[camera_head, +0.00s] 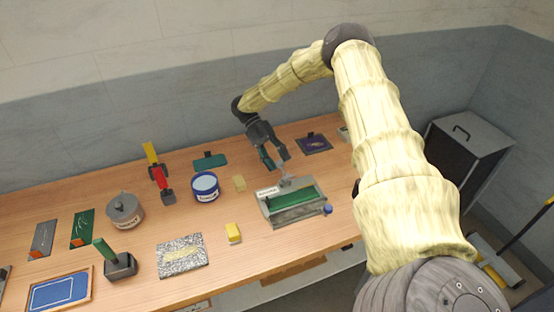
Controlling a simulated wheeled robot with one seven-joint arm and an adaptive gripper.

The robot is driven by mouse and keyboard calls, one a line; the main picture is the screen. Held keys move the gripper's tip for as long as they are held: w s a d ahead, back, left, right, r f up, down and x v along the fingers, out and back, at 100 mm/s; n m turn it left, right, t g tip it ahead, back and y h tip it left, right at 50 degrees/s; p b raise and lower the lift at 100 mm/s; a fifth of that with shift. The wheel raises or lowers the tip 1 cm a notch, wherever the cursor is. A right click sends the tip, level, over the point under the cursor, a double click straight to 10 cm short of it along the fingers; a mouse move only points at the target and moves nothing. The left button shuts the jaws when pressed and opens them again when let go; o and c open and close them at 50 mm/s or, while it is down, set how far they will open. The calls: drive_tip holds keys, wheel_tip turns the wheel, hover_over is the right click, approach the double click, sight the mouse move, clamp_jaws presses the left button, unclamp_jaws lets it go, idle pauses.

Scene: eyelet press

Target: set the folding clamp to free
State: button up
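A grey device with a green bar along its bed (290,200) stands at the front right of the bench; I take it to be the folding clamp. It has a small white label on its left top, too small to read, and a blue knob (327,209) at its right end. A light grey piece rises at its back edge, just below my gripper (277,163). My gripper points down above the back of the device, fingers apart and nothing visible between them. Whether a fingertip touches the grey piece, and how the clamp is set, I cannot tell.
A red and yellow tool (160,175) and a lidded grey pot (124,210) stand further left.

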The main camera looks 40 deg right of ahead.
drive_tip(key=v, duration=0.7)
drive_tip(key=shift+w, duration=0.2)
drive_tip(key=shift+r, duration=0.15)
idle(0.4)
